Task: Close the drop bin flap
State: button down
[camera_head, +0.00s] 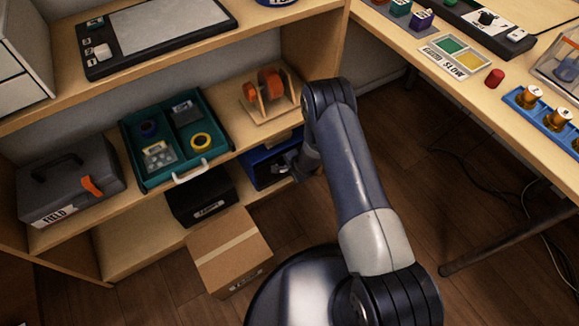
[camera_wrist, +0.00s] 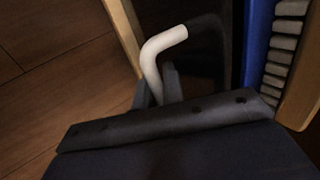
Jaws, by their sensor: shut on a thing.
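The blue bin (camera_head: 260,172), which looks like the drop bin, sits on the lower shelf at the right end, partly hidden by my arm. In the wrist view its blue edge (camera_wrist: 256,45) shows on the right. A bent handle (camera_wrist: 162,44), white with a dark far part, shows in front of a dark space there. I take it for the flap's handle. My gripper (camera_head: 292,166) is at the bin's front; in the wrist view its fingers (camera_wrist: 165,85) are shut around the handle's lower end. The flap itself is too dark and hidden to tell its angle.
A black box (camera_head: 200,200) stands left of the bin, and a cardboard box (camera_head: 228,250) stands in front. A teal tray (camera_head: 135,135) with a white handle juts out above. A grey case (camera_head: 70,185) stands at left. Wooden shelf edges (camera_wrist: 122,30) flank the handle closely.

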jog(key=shift+w+a+r, duration=0.25)
jog(key=shift+w, duration=0.1)
jog(key=c, duration=1.8)
grip_release()
jog(key=shift+o, duration=0.2)
jog(key=p+v, duration=0.3)
jog(key=v, duration=0.8)
jog(key=shift+s+d+f, duration=0.15)
jog(key=shift+s+f, duration=0.1)
jog(key=shift+f, duration=0.1)
jog(key=b+x, duration=0.3)
jog(key=x, duration=0.7)
jog(key=shift+w, duration=0.2)
